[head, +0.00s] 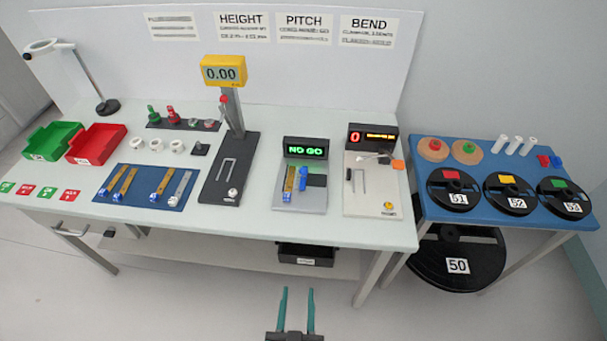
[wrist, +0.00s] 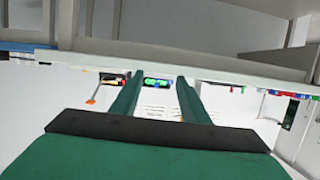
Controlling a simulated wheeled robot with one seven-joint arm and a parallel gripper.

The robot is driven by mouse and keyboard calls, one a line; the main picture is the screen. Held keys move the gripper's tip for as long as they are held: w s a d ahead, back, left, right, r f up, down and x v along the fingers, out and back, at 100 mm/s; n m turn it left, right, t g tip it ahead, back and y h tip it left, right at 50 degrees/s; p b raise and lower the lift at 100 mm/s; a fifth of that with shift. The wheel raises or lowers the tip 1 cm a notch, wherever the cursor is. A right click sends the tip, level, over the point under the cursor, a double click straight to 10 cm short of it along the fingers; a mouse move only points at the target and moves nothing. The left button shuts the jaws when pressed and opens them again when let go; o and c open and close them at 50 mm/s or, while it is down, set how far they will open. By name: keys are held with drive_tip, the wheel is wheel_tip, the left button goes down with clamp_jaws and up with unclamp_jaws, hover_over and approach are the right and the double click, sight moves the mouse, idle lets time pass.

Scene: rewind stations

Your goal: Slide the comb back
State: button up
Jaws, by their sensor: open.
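The pitch station (head: 306,204) is a light grey plate on the bench with a display (head: 305,151) that reads NO GO in green. A blue block, which looks like the comb (head: 315,181), sits on the plate beside a yellow strip (head: 289,183) with a blue end. Whether they touch is too small to tell. My gripper (head: 297,295) is open and empty, low in front of the bench and well apart from the comb. In the wrist view my gripper's fingers (wrist: 158,82) point toward the bench, seen upside down; the comb cannot be made out there.
The height stand (head: 232,165) is left of the pitch station, and the bend station (head: 371,190) is right. A blue mat (head: 147,187) holds several strips. A blue side table (head: 497,184) carries black reels. A black bin (head: 306,255) is under the bench. The floor around my gripper is clear.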

drive_tip(key=w+a+r+n, duration=0.1)
drive_tip(key=w+r, duration=0.2)
drive_tip(key=w, duration=1)
drive_tip(key=n+g, duration=0.1)
drive_tip(key=n, duration=0.1)
approach(303, 174)
drive_tip(key=shift+y, duration=0.4)
drive_tip(key=x, duration=0.9)
drive_tip(key=shift+w+d, duration=0.15)
drive_tip(key=shift+d, duration=0.2)
clamp_jaws()
